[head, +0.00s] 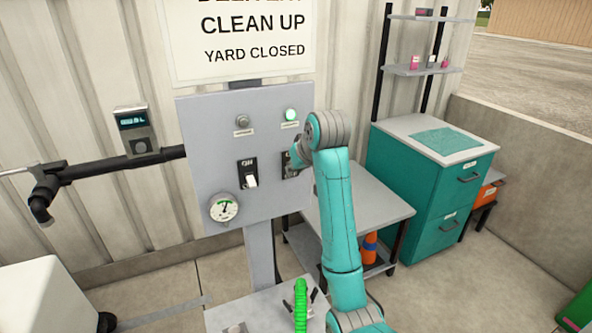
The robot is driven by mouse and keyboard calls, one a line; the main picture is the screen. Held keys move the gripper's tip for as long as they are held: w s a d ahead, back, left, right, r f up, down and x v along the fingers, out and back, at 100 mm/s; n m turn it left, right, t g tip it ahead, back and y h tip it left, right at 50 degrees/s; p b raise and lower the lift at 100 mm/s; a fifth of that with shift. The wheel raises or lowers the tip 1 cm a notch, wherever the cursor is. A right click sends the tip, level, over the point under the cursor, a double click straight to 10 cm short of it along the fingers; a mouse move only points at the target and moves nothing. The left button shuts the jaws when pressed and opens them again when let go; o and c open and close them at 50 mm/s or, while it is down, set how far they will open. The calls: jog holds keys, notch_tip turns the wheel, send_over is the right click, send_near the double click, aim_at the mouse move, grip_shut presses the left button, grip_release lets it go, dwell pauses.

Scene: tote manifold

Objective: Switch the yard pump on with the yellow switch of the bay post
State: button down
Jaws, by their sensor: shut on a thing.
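The bay post carries a grey panel (213,148). Its left switch (251,181) has a white lever on a black plate marked ON. A second black switch plate (287,165) sits to its right, mostly behind my arm; its lever and colour are hidden. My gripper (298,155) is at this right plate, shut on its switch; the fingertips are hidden. The right lamp (291,115) above it glows green. The left lamp (242,121) is grey and unlit. A dial gauge (224,208) sits at the panel's lower left.
A sign (255,50) hangs above the panel. A grey table (375,208) and a teal drawer cabinet (405,180) stand to the right. A green ribbed object (300,305) stands low in front of the post. A black pipe (95,168) runs along the wall at left.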

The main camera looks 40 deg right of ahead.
jog(key=shift+g, duration=0.4)
jog(key=c, duration=1)
grip_release()
jog(key=shift+w, duration=0.1)
jog(key=shift+c, duration=0.2)
